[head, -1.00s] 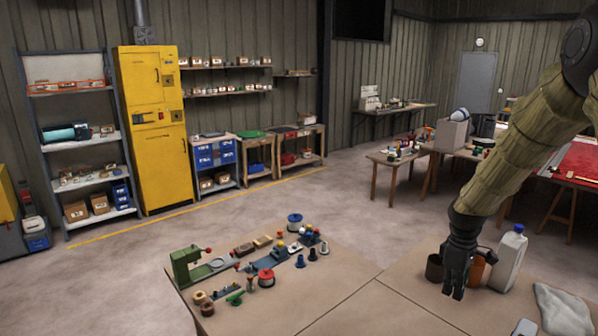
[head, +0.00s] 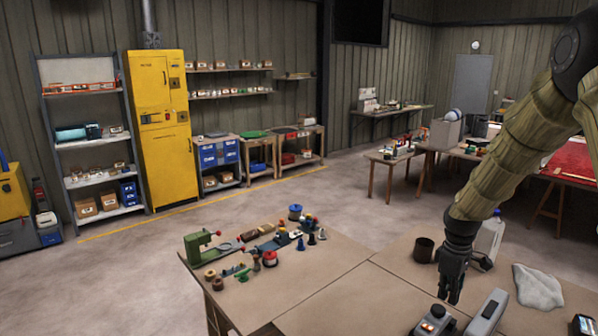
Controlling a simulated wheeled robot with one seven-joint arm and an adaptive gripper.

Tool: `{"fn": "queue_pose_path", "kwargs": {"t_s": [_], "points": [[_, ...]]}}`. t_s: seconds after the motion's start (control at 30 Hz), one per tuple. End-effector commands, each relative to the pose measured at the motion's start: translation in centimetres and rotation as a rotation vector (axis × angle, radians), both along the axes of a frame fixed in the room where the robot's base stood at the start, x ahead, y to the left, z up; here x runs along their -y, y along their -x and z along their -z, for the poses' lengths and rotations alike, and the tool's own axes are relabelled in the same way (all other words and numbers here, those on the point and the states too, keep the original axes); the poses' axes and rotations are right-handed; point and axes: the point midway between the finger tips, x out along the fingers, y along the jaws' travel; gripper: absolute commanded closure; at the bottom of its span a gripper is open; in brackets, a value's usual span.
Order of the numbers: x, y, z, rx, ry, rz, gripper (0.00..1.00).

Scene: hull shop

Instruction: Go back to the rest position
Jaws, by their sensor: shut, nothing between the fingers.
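My gripper (head: 449,290) hangs from my sleeved arm at the right of the head view, fingers pointing down above the workbench (head: 345,290). It is shut and holds nothing. A brown cup (head: 423,250) stands just left of it. A white jug (head: 488,240) stands behind it on the right, partly hidden by my arm.
A white cloth (head: 538,286) lies right of my gripper. Two grey devices (head: 434,325) (head: 487,313) are at the near edge. A green press (head: 200,246) and several small parts crowd the bench's left end. The bench middle is clear. A yellow cabinet (head: 160,130) stands behind.

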Motion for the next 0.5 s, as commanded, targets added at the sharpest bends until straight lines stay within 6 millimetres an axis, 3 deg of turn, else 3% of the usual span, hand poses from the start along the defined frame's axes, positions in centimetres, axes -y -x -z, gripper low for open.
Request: {"fn": "queue_pose_path", "kwargs": {"t_s": [0.37, 0.5], "points": [[-1.7, 3.3, 7.3, 0.008, -0.002, 0.089, 1.0], [-3.3, 5.4, 11.3, 0.01, -0.004, 0.133, 1.0]]}}
